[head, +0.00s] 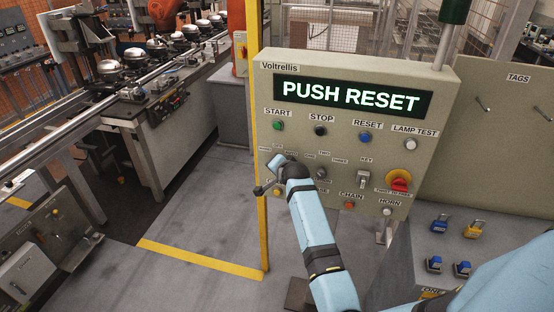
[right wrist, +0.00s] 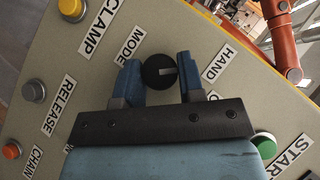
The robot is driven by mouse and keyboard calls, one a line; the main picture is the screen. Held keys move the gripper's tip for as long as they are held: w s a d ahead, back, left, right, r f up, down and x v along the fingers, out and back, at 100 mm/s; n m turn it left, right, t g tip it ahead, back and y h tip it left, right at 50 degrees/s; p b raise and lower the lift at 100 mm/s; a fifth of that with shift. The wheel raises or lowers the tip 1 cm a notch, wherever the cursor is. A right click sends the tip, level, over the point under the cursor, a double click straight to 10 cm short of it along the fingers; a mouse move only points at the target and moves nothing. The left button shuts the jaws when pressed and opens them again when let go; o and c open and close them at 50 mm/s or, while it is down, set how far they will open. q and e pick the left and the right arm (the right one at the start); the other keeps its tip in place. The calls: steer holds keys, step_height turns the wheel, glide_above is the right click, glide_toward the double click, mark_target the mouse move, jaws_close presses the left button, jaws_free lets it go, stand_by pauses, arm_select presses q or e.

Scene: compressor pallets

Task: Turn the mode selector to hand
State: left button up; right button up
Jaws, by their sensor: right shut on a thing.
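The mode selector (right wrist: 158,72) is a round black knob with a pale pointer mark, below the MODE label in the right wrist view. Its mark points right in that picture, roughly toward the HAND label (right wrist: 216,62). My right gripper (right wrist: 160,76) has one blue finger on each side of the knob and is shut on it. In the head view my right gripper (head: 270,180) is at the lower left of the control panel (head: 440,100) and hides the knob. The label beside HAND is partly covered by the gripper. My left gripper is not in view.
The panel display (head: 347,96) reads PUSH RESET. The green START button (right wrist: 264,145) and yellow CLAMP button (right wrist: 72,8) are near the gripper. A red emergency button (head: 399,181) is at the panel's right. A yellow post (head: 254,90) stands at the panel's left edge.

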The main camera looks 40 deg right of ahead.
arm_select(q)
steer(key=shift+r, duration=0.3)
arm_select(e)
steer(key=shift+r, duration=0.1)
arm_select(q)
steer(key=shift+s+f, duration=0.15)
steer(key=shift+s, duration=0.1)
arm_select(e)
steer(key=o, duration=0.9)
steer(key=shift+w, duration=0.1)
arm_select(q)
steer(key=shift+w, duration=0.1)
